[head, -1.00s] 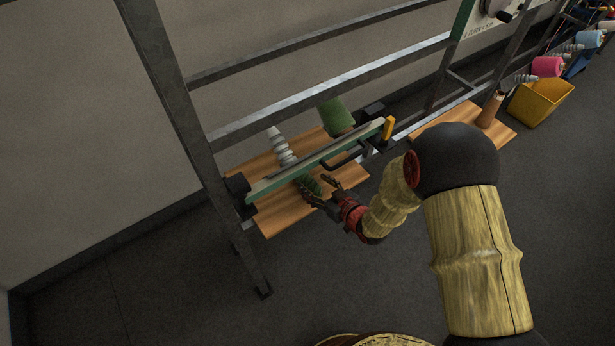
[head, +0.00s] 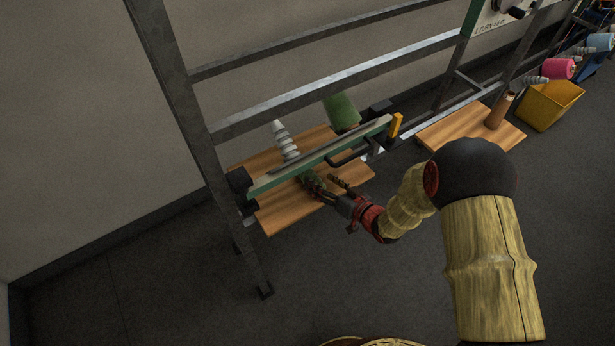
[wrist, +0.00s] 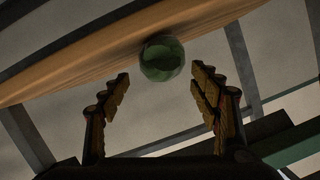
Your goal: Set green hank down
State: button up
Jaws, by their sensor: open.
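The green hank (head: 311,179) lies on the wooden shelf (head: 285,218), just in front of the green bar. In the wrist view its round end (wrist: 162,59) rests against the wooden board (wrist: 85,61). My gripper (head: 328,186) is open beside the hank on its right-hand side. In the wrist view the two fingers (wrist: 160,105) stand apart, with the hank beyond their tips and a gap between. The hank's far side is hidden.
A green bar (head: 330,153) crosses close above the shelf. Behind it stand a ribbed grey-white cone (head: 286,143) and a green cone (head: 341,112). A yellow bin (head: 546,105) and a second board (head: 462,132) lie to the right. Open floor lies in front.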

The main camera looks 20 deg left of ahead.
aim_at(313, 174)
jog(key=shift+r+b+x, duration=0.2)
jog(key=shift+b+x, duration=0.3)
jog(key=shift+x, duration=0.85)
jog(key=shift+r+b+x, duration=0.25)
jog(key=shift+b+x, duration=0.2)
jog(key=shift+x, duration=0.95)
jog(key=shift+w, duration=0.15)
jog(key=c, duration=0.3)
jog(key=c, duration=1.1)
jog(key=shift+c, duration=0.2)
jog(key=shift+r, duration=0.1)
